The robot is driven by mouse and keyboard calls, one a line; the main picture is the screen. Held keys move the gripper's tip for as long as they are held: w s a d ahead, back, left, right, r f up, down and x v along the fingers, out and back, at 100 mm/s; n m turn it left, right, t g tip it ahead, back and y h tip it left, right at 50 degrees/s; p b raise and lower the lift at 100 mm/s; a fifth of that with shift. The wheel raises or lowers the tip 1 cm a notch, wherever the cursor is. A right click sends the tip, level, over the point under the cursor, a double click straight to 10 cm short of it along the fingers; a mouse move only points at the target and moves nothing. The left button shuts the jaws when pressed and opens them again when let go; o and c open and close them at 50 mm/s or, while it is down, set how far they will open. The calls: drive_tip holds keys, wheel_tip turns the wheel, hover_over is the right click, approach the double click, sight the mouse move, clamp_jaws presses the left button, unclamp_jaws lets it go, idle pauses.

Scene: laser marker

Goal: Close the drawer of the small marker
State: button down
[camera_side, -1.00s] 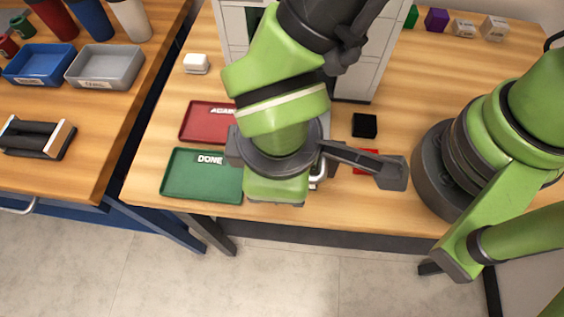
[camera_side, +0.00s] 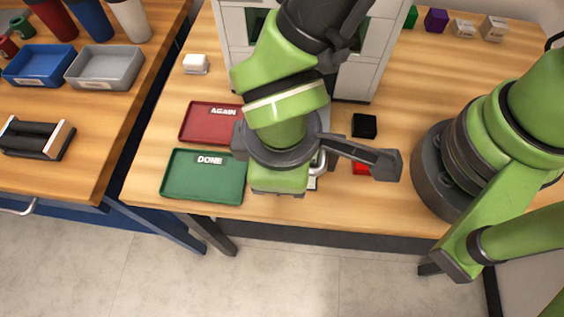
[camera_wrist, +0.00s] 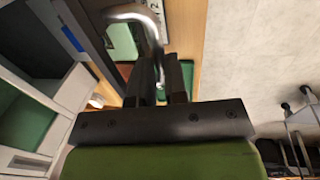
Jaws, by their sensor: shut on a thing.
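The small marker (camera_side: 357,72) is a pale grey cabinet at the back of the table, largely hidden behind my arm. In the wrist view its pale walls (camera_wrist: 74,88) and open inside show at the left. The drawer's curved silver handle (camera_wrist: 135,12) passes between my fingers in the wrist view. The handle (camera_side: 320,163) also peeks out beside my wrist in the side view. My gripper (camera_wrist: 160,78) is shut on the handle. The drawer body is mostly hidden under my wrist in the side view, so its opening cannot be judged there.
A red AGAIN tray (camera_side: 196,132) and a green DONE tray (camera_side: 185,195) lie left of my gripper. A white block (camera_side: 196,64) stands farther back left.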

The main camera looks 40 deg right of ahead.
drive_tip(key=w+d, duration=1)
drive_tip(key=shift+w, duration=0.15)
drive_tip(key=c, duration=1.2)
unclamp_jaws()
drive_tip(key=shift+o, duration=0.2)
drive_tip(key=shift+r, duration=0.1)
wheel_tip(320, 180, up, 10)
drive_tip(key=s+a, duration=0.1)
drive_tip(key=shift+s, duration=0.2)
